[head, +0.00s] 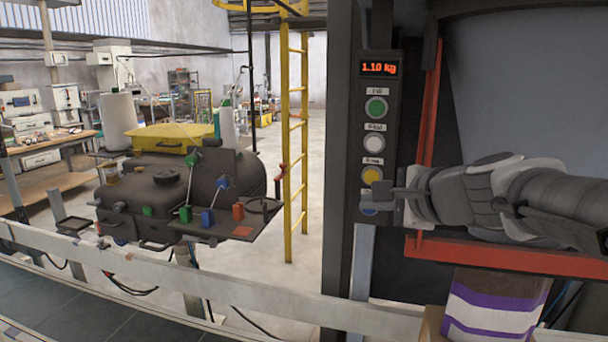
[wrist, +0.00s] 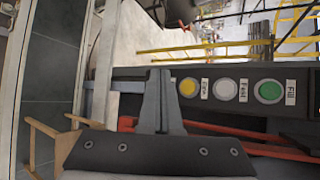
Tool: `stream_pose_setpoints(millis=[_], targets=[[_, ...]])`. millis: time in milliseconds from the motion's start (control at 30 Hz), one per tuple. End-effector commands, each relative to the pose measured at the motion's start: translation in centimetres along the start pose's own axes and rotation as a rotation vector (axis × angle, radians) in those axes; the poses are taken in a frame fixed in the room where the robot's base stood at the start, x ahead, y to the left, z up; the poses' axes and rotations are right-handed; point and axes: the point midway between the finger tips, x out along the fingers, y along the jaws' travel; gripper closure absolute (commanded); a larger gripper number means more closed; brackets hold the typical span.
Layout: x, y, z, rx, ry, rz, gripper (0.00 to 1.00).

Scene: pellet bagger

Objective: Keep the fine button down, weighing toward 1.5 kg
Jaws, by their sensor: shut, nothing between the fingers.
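The dark button panel (head: 378,130) shows a red display (head: 379,68) reading 1.10 kg. Below it stand a green button (head: 376,107), a white button (head: 374,142) and a yellow button (head: 373,175); the label over the yellow one seems to read "Fine". A blue button (head: 369,209) is partly hidden behind my gripper (head: 372,197). My gripper is shut and empty, its fingertips just below the yellow button, over the blue one. In the wrist view the fingers (wrist: 160,78) lie left of the yellow button (wrist: 187,87); contact cannot be told.
A purple-and-white bag (head: 495,308) stands below the red frame (head: 500,254) at lower right. A yellow ladder (head: 295,130) and a dark machine with coloured levers (head: 170,195) stand to the left. A pale rail (head: 200,285) crosses the front.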

Motion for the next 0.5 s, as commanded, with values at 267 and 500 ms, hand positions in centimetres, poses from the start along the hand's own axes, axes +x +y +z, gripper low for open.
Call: stream_pose_setpoints(millis=[267,500], targets=[[0.1,-0.1,-0.1,-0.001,0.0,0.001,1.0],[1.7,-1.1,-1.2,0.0,0.0,0.002,1.0]])
